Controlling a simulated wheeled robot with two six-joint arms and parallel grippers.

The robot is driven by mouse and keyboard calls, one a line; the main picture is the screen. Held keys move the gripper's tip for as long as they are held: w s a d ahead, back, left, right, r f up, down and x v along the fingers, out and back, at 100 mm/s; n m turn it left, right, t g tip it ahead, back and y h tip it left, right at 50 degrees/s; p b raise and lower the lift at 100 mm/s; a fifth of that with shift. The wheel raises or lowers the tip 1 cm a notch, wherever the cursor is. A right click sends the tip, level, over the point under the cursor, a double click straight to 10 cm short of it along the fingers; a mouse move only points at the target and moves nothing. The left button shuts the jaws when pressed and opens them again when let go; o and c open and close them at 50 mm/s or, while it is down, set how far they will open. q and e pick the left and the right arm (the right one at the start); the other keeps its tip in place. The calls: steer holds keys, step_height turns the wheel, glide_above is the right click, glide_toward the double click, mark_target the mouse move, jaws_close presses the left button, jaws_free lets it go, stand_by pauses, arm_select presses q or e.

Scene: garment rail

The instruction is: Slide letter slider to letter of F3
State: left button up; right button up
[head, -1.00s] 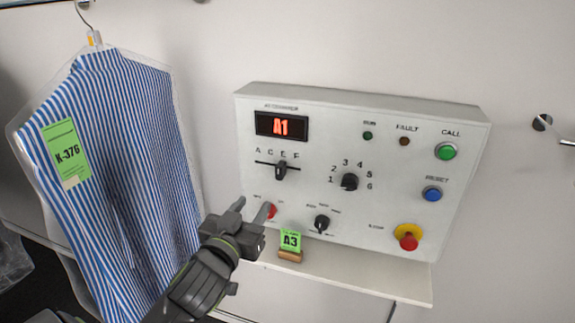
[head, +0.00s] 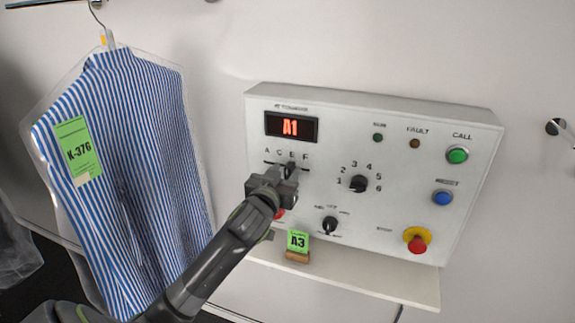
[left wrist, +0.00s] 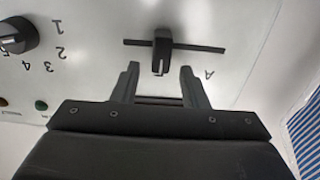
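The letter slider (head: 291,168) is a black knob on a short horizontal slot on the white control panel, under the letters A, C, E, F. It stands near the E. The red display (head: 290,127) reads A1. My left gripper (head: 283,183) is just in front of the slider and partly covers the area below it. In the left wrist view the picture is upside down; the slider knob (left wrist: 161,50) lies just beyond and between the two spread fingertips of the open left gripper (left wrist: 160,76). No contact is visible. My right gripper is in no view.
A black number dial (head: 358,184) is right of the slider, with a smaller dial (head: 329,225) below. Green, blue and red buttons line the panel's right side. A bagged striped shirt (head: 125,170) hangs left.

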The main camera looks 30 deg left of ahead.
arm_select(q)
steer(key=shift+x, duration=1.1)
jaws_close()
